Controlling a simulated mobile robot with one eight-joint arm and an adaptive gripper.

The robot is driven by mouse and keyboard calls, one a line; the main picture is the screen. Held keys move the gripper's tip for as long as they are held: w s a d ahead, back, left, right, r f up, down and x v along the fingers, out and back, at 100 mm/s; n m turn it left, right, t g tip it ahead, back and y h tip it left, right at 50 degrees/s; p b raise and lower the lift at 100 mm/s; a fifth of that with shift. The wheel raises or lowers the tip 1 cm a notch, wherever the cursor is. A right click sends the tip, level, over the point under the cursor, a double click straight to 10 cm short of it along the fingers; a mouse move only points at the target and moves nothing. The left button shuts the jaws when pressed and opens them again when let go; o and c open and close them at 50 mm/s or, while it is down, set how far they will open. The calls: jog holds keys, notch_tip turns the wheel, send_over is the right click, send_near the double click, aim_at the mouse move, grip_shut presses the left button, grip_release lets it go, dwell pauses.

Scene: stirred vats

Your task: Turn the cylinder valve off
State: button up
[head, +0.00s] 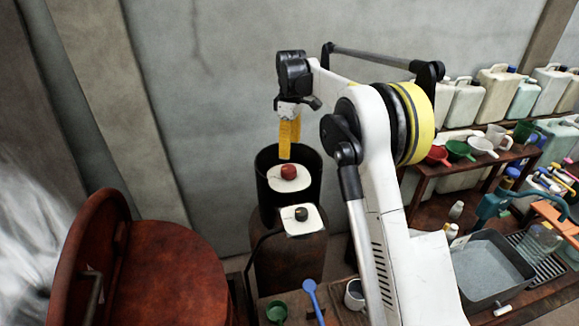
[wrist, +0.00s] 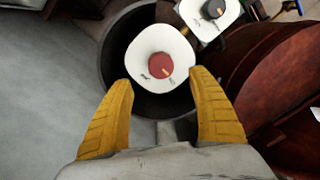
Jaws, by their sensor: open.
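A round red knob (head: 289,172) sits on a white rounded plate (head: 275,183) inside a tall, dark, open-topped collar (head: 264,212). In the wrist view the red knob (wrist: 159,66) has a pale pointer mark, and small print shows on the plate (wrist: 150,42). A black knob (head: 302,214) on a second white plate (head: 294,230) stands nearer; it also shows in the wrist view (wrist: 214,9). The labels are too small to read, so I cannot tell which knob is the cylinder valve. My gripper (head: 286,152) is open and empty, pointing down above the red knob, its yellow fingers (wrist: 161,80) apart.
A rusty red vat (head: 165,265) with a raised lid stands at the left. A bare grey wall (head: 215,110) is behind. At the right, a bench holds a grey basin (head: 490,268), with jugs and several containers on shelves. A blue spoon (head: 313,298) lies in front.

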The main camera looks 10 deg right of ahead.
aim_at(290, 168)
notch_tip(290, 168, down, 10)
jog(key=shift+s+a+f, duration=0.1)
jog(key=shift+s+f, duration=0.05)
dwell(0.3)
jog(key=c, duration=1.2)
